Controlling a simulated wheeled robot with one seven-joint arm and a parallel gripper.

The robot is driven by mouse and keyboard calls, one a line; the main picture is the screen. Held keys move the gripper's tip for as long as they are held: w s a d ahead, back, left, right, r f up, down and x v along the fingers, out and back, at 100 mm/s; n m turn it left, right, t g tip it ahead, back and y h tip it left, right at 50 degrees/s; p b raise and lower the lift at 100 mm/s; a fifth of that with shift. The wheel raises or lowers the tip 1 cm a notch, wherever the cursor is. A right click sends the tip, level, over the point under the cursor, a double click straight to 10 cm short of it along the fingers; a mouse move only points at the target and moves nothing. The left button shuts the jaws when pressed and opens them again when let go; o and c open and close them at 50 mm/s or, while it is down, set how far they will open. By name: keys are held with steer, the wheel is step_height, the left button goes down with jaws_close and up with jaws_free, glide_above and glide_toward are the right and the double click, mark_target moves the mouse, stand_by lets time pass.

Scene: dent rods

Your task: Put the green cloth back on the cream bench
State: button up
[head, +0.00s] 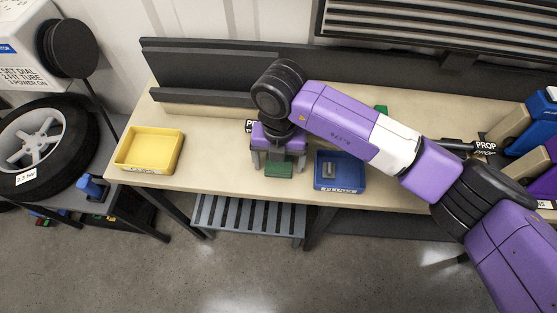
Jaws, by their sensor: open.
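The cream bench (210,178) runs across the view. A dark green folded piece (279,171), which looks like the green cloth, lies on the bench near its front edge. My gripper (279,162) points down over it, with its two fingers apart, one at the left and one at the right of the green piece. I cannot tell whether the fingers touch it. A second small green thing (380,109) shows behind my arm, mostly hidden, so I cannot tell what it is.
A yellow tray (150,150) stands at the bench's left end. A blue tray (340,184) with a grey item sits just right of my gripper. Black-labelled props and blue holders (530,125) crowd the right end. The bench between yellow tray and gripper is clear.

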step_height(320, 180, up, 12)
steer(key=b, duration=0.2)
steer(key=shift+w, duration=0.2)
steer(key=shift+r, duration=0.1)
